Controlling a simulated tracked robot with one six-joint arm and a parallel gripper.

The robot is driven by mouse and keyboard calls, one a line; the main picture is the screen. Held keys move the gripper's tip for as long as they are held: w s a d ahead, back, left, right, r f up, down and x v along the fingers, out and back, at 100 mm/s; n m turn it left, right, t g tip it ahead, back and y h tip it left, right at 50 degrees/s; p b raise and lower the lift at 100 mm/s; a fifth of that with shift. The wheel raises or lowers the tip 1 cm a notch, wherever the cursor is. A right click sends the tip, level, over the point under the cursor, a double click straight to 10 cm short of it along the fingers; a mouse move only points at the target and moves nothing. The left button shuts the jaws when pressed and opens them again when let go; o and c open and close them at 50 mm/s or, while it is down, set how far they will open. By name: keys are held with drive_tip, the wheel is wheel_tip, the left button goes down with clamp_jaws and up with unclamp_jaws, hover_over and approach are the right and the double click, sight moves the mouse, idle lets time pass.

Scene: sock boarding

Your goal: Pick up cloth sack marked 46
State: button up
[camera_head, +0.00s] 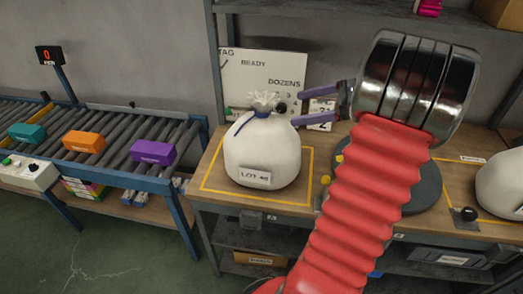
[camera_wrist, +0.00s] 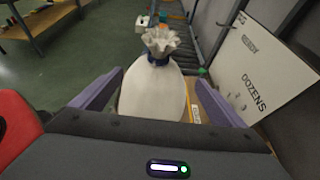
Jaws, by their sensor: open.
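The white cloth sack (camera_head: 262,150) stands upright on the workbench, with a label reading LOT 46 on its front. Its gathered neck is tied with a dark blue cord. My gripper (camera_head: 298,107) is open at the right of the sack's upper part, with its purple fingers pointing left toward the neck. In the wrist view the sack (camera_wrist: 153,95) stands ahead between the two spread fingers, its tied neck beyond their tips. The camera body hides its lower part there. I cannot tell whether a finger touches the cloth.
A yellow outline (camera_head: 214,188) on the bench surrounds the sack. A white board (camera_head: 262,68) stands behind it. Another white sack (camera_head: 502,185) sits at the right edge. A roller conveyor (camera_head: 110,122) with teal, orange and purple boxes runs at the left.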

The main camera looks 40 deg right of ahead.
sight(262, 115)
drive_tip(key=x, duration=0.8)
drive_tip(key=shift+x, duration=2.6)
drive_tip(key=shift+s+a, duration=0.15)
drive_tip(key=shift+c, duration=0.6)
